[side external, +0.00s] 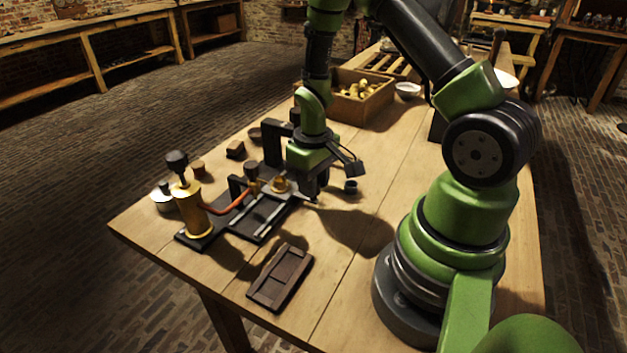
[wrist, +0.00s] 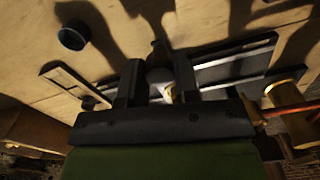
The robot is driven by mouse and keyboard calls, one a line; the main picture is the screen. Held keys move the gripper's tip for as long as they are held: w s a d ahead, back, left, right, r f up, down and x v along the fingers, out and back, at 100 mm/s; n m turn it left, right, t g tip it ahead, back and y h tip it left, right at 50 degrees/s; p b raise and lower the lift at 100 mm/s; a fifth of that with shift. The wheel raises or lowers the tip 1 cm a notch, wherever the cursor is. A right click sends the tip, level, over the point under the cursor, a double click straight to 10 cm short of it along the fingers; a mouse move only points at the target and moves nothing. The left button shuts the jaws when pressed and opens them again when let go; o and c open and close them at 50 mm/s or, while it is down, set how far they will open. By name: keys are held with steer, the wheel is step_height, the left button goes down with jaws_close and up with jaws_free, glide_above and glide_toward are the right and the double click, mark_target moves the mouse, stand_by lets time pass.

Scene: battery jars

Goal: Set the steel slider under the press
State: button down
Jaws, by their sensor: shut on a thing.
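My gripper (side external: 312,197) is low over the right end of the black railed base (side external: 258,227) in the side view. In the wrist view its two dark fingers (wrist: 157,88) are shut around a grey rounded piece with a dark neck, which I take to be the steel slider (wrist: 159,76). Its lower part is hidden by the gripper.
A dark wooden tray (side external: 280,277) lies in front of the base. A small black cup (side external: 351,187) stands right of my gripper. A wooden crate (side external: 358,101) with yellowish pieces is behind. Small jars and blocks stand at the left edge.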

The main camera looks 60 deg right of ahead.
steer(key=d, duration=0.8)
steer(key=shift+d, duration=0.3)
steer(key=c, duration=0.9)
jaws_free()
steer(key=shift+c, duration=0.2)
steer(key=shift+o, duration=0.5)
steer(key=shift+r, duration=0.1)
step_height(320, 180, up, 10)
